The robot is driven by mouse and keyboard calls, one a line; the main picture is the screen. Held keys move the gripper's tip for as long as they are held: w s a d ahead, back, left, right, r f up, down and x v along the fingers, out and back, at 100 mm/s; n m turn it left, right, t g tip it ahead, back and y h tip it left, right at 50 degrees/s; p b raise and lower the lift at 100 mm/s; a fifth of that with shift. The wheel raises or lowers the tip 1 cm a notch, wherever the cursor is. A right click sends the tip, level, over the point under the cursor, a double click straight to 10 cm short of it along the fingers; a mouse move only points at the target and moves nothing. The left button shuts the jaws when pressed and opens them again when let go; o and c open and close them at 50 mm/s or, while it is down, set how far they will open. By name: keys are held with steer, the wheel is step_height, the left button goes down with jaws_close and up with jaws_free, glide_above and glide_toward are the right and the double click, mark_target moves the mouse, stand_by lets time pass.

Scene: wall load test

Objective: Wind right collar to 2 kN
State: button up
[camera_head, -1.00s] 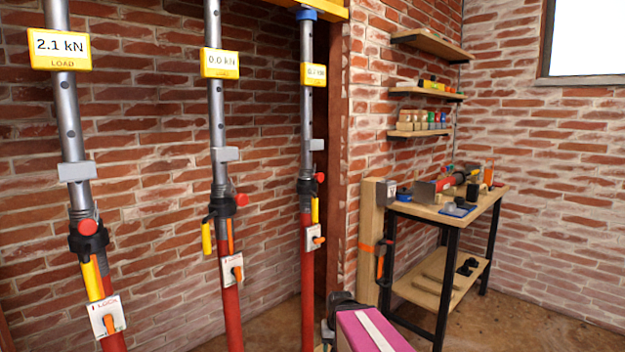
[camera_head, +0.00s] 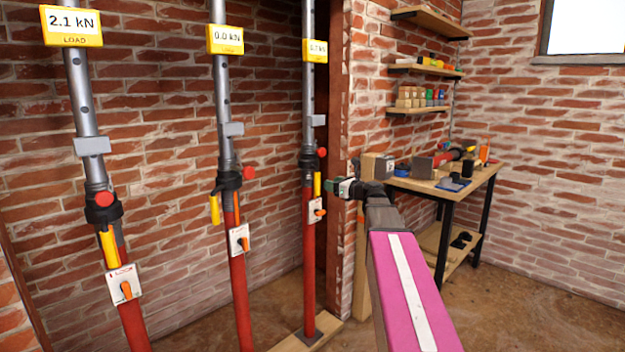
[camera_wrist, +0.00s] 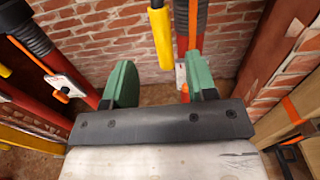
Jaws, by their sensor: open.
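Three props with red lower tubes and grey upper tubes stand before the brick wall. The right prop's black collar (camera_head: 309,160) has a red knob and a yellow handle (camera_head: 317,184) hanging down. Its load display (camera_head: 315,50) is small and seems to read 0.7 kN. A white lock plate (camera_head: 316,211) with an orange lever sits below. My gripper (camera_head: 345,188) is just right of this prop, apart from it. In the wrist view, my open gripper (camera_wrist: 160,82) has green fingers, with a yellow handle (camera_wrist: 161,35) and a red tube beyond them.
The left prop's display (camera_head: 71,25) reads 2.1 kN and the middle one's (camera_head: 225,39) reads 0.0 kN. A wooden post and a workbench (camera_head: 450,190) with tools stand at right. Shelves (camera_head: 425,70) hang above. Floor at front right is clear.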

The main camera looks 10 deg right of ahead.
steer(key=x, duration=1.1)
steer(key=shift+r, duration=0.3)
steer(key=shift+d, duration=0.15)
